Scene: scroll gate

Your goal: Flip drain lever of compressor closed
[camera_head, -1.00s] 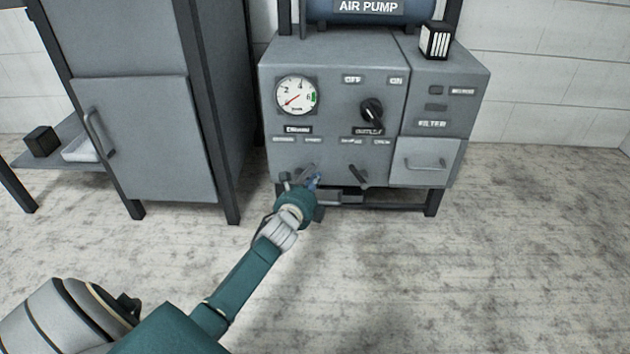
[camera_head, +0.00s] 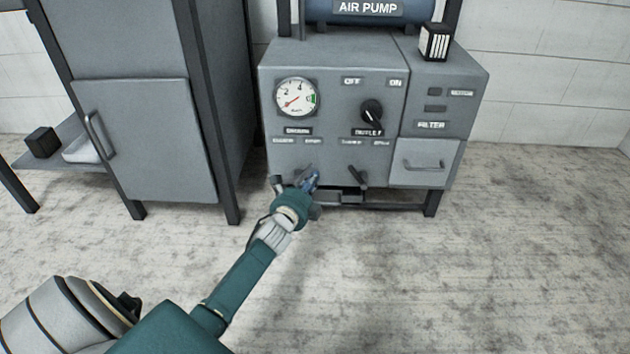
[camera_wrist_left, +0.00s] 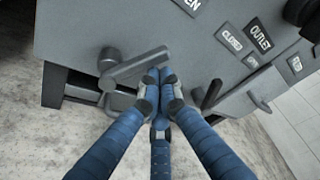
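The drain lever is a grey handle at the lower left of the compressor's front panel (camera_head: 335,110). In the left wrist view the drain lever (camera_wrist_left: 135,66) tilts from its round pivot at left toward the OPEN label side. My left gripper (camera_head: 313,178) is at this lever and hides part of it in the head view. In the left wrist view, my left gripper's blue fingers (camera_wrist_left: 160,88) are drawn together just below the lever's free end. Nothing shows between them, and I cannot tell whether they touch the lever. My right gripper is not in view.
The outlet lever (camera_head: 357,177) is close by on the right. A dark knob (camera_head: 371,110), a gauge (camera_head: 296,97) and a filter drawer (camera_head: 424,163) are on the panel. A grey cabinet (camera_head: 150,140) stands at left. The floor in front is clear.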

